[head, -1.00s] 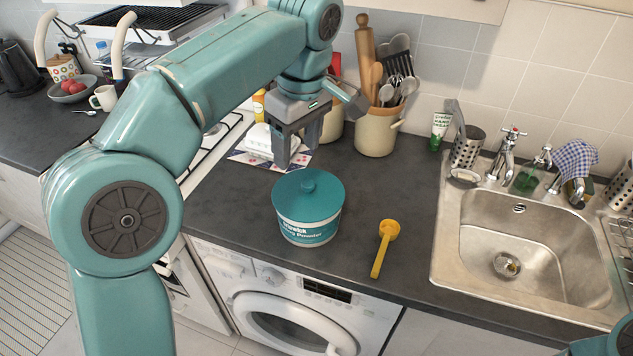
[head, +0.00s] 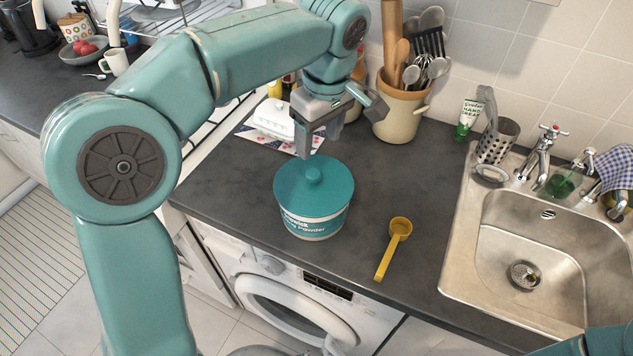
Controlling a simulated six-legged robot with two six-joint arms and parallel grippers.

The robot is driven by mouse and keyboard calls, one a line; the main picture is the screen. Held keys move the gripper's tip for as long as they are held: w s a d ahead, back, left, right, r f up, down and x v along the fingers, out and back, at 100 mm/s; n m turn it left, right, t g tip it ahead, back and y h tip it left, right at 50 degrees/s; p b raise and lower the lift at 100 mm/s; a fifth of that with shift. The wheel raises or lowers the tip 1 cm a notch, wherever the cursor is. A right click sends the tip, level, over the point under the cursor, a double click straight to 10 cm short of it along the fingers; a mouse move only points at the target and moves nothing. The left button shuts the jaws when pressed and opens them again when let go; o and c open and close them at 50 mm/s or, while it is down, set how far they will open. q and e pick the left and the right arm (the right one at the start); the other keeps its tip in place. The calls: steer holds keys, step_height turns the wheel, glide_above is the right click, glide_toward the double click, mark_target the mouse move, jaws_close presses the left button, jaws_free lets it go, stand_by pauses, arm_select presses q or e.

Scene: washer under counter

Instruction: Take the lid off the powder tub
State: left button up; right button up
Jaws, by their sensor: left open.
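The powder tub (head: 318,226) stands upright on the dark counter, above the washing machine. Its teal lid (head: 335,190) sits on top, with a round knob (head: 313,174) in the middle. My left gripper (head: 318,147) is open and empty, pointing down just above and behind the knob as I see it. One finger comes close to the knob in the picture; I cannot tell whether they touch, but the knob is not between the fingers. My right gripper is out of view; only a piece of that arm shows at the bottom right.
A yellow scoop (head: 392,250) lies right of the tub. A utensil pot (head: 397,112) stands behind, and a white dish (head: 272,121) is at the back left. The sink (head: 470,245) is to the right. The counter between tub and sink is mostly clear.

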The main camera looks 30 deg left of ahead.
mark_target(314, 173)
arm_select(q)
steer(key=f, duration=0.1)
steer(key=a+f, duration=0.1)
steer(key=f, duration=0.1)
steer(key=shift+f, duration=0.15)
steer(key=shift+d+f, duration=0.15)
steer(key=shift+f, duration=0.4)
steer(key=f, duration=0.5)
steer(key=shift+w+a+p, duration=0.1)
steer(key=shift+a+p, duration=0.2)
steer(key=shift+p, duration=0.1)
steer(key=shift+d, duration=0.15)
steer(key=c, duration=1.1)
